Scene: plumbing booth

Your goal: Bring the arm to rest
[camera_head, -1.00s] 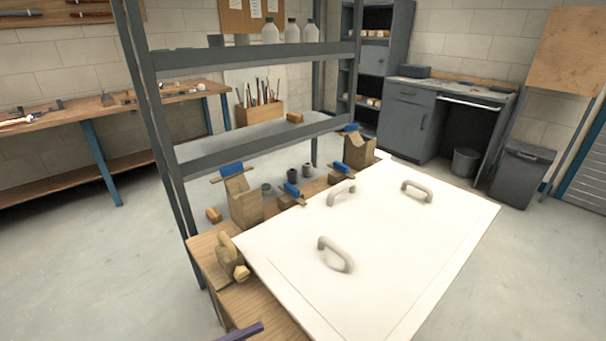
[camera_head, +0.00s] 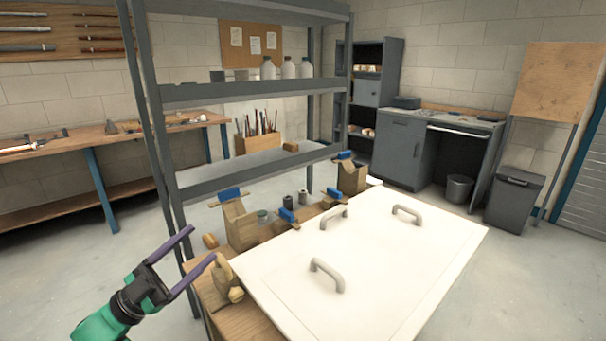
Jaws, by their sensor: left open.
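My left gripper (camera_head: 191,259) shows at the lower left of the head view, with a green and black wrist and two purple fingers. The fingers are spread apart and nothing is between them. The gripper is in front of the left end of the wooden bench (camera_head: 243,322). In the picture, its lower finger comes close to a round wooden piece (camera_head: 223,278) on the bench; I cannot tell whether they touch. My right gripper is not in this view.
A white board (camera_head: 400,255) with three grey handles covers most of the bench. Wooden blocks with blue-topped clamps (camera_head: 238,220) stand along its back edge. A grey shelf rack (camera_head: 255,174) rises behind. Open floor (camera_head: 110,245) lies to the left.

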